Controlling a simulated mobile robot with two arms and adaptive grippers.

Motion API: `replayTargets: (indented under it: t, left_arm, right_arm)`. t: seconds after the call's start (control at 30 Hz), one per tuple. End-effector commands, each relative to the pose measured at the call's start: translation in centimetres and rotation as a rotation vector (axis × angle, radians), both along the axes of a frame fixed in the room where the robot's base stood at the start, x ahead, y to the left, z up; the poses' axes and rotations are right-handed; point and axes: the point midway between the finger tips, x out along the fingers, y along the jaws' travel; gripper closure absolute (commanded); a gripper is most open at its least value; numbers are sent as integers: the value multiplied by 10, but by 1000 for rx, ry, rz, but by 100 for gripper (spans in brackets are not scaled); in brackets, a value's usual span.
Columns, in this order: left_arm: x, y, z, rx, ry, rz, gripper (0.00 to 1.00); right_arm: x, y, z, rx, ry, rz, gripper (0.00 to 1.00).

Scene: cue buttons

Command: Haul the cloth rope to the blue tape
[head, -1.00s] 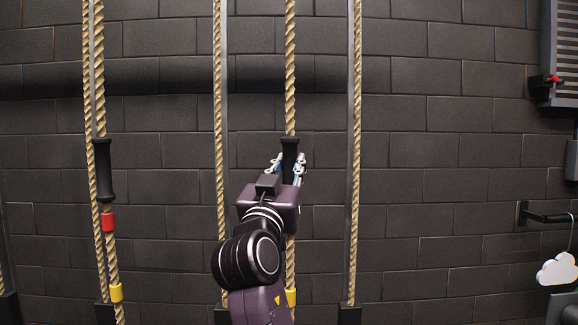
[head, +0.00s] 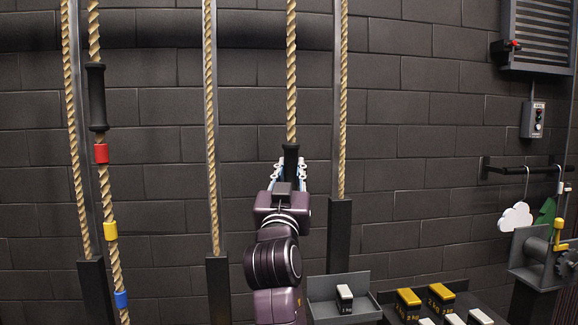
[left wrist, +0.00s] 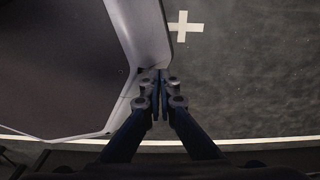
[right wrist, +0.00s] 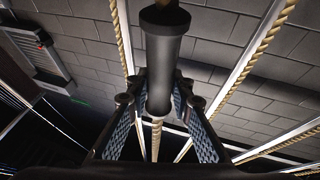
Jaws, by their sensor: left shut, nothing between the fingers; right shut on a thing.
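My right gripper (head: 289,170) is shut on a black handle (head: 291,152) on a rope (head: 291,70) in the middle of the head view. In the right wrist view the handle (right wrist: 163,70) stands between the fingers, with the rope running on below it. My right arm hides the lower part of this rope. On the left rope, blue tape (head: 121,299) shows below yellow tape (head: 110,231) and red tape (head: 101,153). My left gripper (left wrist: 158,92) is shut and empty above the dark floor. No label shows which rope is the cloth rope.
Another black handle (head: 97,97) hangs on the left rope. Weights (head: 408,298) and a grey tray (head: 318,291) stand at the lower right. A crank winch (head: 540,256), a control box (head: 533,119) and a cloud shape (head: 515,216) are at the far right.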

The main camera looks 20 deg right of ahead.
Motion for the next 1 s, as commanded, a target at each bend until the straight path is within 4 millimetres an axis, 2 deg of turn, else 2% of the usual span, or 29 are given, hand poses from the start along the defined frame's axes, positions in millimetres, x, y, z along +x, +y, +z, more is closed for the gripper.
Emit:
replayTargets:
  t: [0.03, 0.4, 0.43, 0.57, 0.87, 1.0]
  left_arm:
    - [1, 2, -2, 3, -2, -1, 100]
    - [2, 19, -1, 22, -3, 3, 100]
    - [2, 19, -1, 22, -3, 4, 100]
    - [2, 19, -1, 22, -3, 4, 100]
    - [-1, 14, -2, 16, 1, 4, 100]
    - [0, 15, -2, 16, 0, 4, 100]
  right_arm:
    - [2, -1, -6, 5, 5, 1, 100]
    - [1, -1, -5, 5, 5, -1, 100]
    - [1, -1, -5, 5, 5, -1, 76]
    - [1, -1, -4, 4, 4, -1, 62]
    - [0, -1, -1, 2, 0, -1, 61]
    - [0, -1, 13, 3, -5, -1, 61]
